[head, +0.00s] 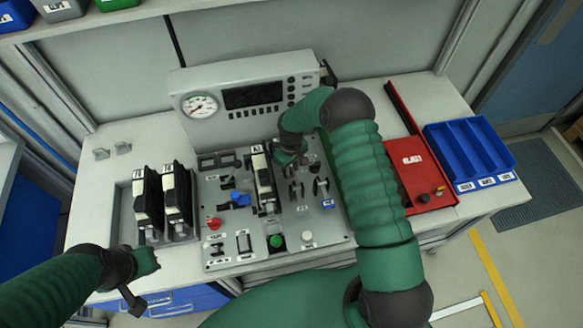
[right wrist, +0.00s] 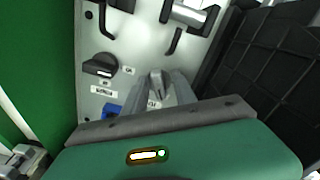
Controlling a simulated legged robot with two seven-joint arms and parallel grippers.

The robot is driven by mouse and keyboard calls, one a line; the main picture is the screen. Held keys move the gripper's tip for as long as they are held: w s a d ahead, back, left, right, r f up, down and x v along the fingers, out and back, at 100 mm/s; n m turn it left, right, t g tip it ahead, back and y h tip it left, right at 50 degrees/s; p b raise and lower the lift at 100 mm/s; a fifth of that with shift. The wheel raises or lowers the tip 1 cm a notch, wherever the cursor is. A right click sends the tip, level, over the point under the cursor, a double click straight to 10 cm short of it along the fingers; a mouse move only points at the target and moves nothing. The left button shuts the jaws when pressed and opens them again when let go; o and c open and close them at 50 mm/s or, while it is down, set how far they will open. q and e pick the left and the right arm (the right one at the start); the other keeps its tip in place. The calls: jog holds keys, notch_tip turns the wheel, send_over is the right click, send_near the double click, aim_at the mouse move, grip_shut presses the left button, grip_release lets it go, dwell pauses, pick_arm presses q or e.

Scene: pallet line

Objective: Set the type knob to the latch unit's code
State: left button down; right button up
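The control panel (head: 270,222) lies on the bench with several knobs, levers and buttons. A black latch unit (head: 265,180) stands upright in it; its code is too small to read. In the right wrist view a black knob (right wrist: 98,66) sits beside small labels, which I cannot read; I cannot tell if it is the type knob. My right gripper (head: 289,157) is low over the panel's back part, right of the latch unit. Its fingers (right wrist: 155,85) show close together; whether they touch anything is unclear. My left gripper (head: 138,280) is at the bench's front left, away from the panel.
Two more black units (head: 163,200) stand in a tray at left. A grey console (head: 248,98) with gauge and screen stands behind the panel. A red tray (head: 424,180) and a blue divided bin (head: 470,150) lie at right. My right arm covers the panel's right side.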

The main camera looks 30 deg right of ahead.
jog(key=shift+w, duration=0.1)
jog(key=c, duration=0.5)
grip_shut()
jog(key=shift+d+f, duration=0.1)
jog(key=shift+d, duration=0.3)
jog(key=shift+a+m, duration=0.25)
jog(key=shift+m, duration=0.05)
jog(key=shift+s+f+m+b, duration=0.15)
jog(key=shift+s+m+b, duration=0.05)
jog(key=shift+m+b, duration=0.9)
jog(key=m+b, duration=0.1)
jog(key=m, duration=0.2)
jog(key=shift+a, duration=0.15)
jog(key=m+b, duration=0.1)
jog(key=m, duration=0.2)
jog(key=shift+a, duration=0.15)
pick_arm(q)
jog(key=shift+s+d+b+x, duration=0.1)
jog(key=shift+s+b+x, duration=0.1)
jog(key=shift+x, duration=1)
jog(key=shift+s+d+b+x, duration=0.15)
jog(key=shift+s+x, duration=0.1)
jog(key=shift+x, duration=0.95)
pick_arm(e)
jog(key=shift+a+m, duration=0.15)
jog(key=shift+m, duration=1.45)
pick_arm(q)
jog(key=shift+f, duration=0.1)
